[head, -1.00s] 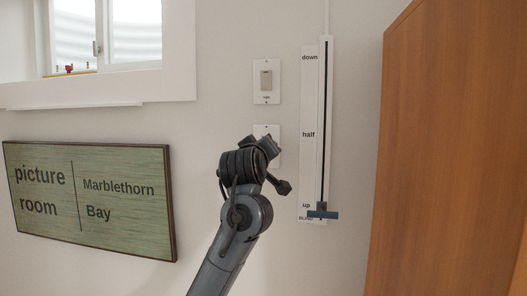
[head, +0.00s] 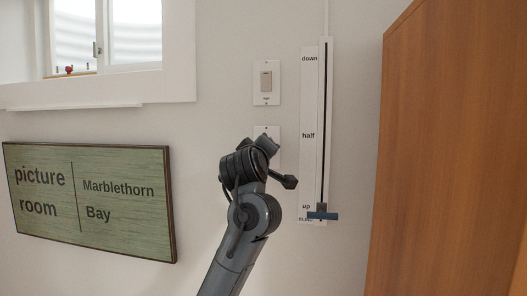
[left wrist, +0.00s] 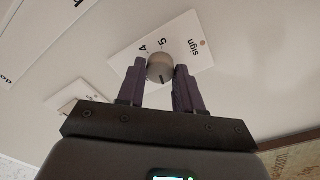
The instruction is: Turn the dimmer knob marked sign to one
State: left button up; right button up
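The dimmer knob (left wrist: 160,69) is a round grey knob with a dark pointer mark. It sits on a white plate (left wrist: 118,62) marked "sign", with the digits 4 and 5 showing; other digits are hidden. In the left wrist view the pointer mark is at the knob's lower side, away from those digits. My left gripper (left wrist: 160,74) has one finger on each side of the knob, and both appear to touch it. In the head view my left gripper (head: 268,150) covers most of the plate (head: 267,130). My right gripper is in neither view.
A wall switch (head: 266,82) is above the plate. A vertical slider track (head: 313,110) marked down, half and up is to the right, its blue handle (head: 322,215) near up. A wooden panel (head: 450,150) stands far right. A picture room sign (head: 90,200) hangs left.

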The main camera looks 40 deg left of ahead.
pick_arm(q)
jog(key=o, duration=0.4)
jog(key=shift+c, duration=0.2)
jog(key=b+v, duration=0.4)
jog(key=v, duration=0.6)
jog(key=shift+s+d, duration=0.25)
jog(key=shift+s, duration=0.1)
jog(key=shift+f, duration=0.1)
